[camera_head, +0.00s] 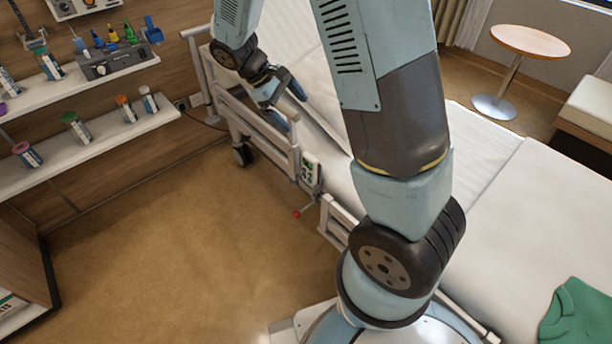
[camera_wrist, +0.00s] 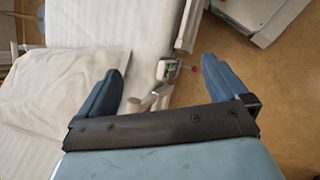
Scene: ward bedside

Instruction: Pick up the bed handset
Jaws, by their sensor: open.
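The bed handset (camera_head: 311,172) is a pale unit with a green and dark face, at the bed's side rail in the head view. In the wrist view the handset (camera_wrist: 167,69) shows small, beyond and between my fingers. My gripper (camera_wrist: 160,78) is open and empty, its two blue fingers wide apart. In the head view my gripper (camera_head: 283,112) is over the bed's edge, up and left of the handset and apart from it.
The bed rail (camera_head: 265,133) runs beside the handset. A red knob (camera_head: 296,214) sticks out below it. The white bed (camera_head: 505,215) lies to the right, with a green cloth (camera_head: 582,312). Wall shelves (camera_head: 95,137) hold several bottles at left. The floor (camera_head: 170,240) between is clear.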

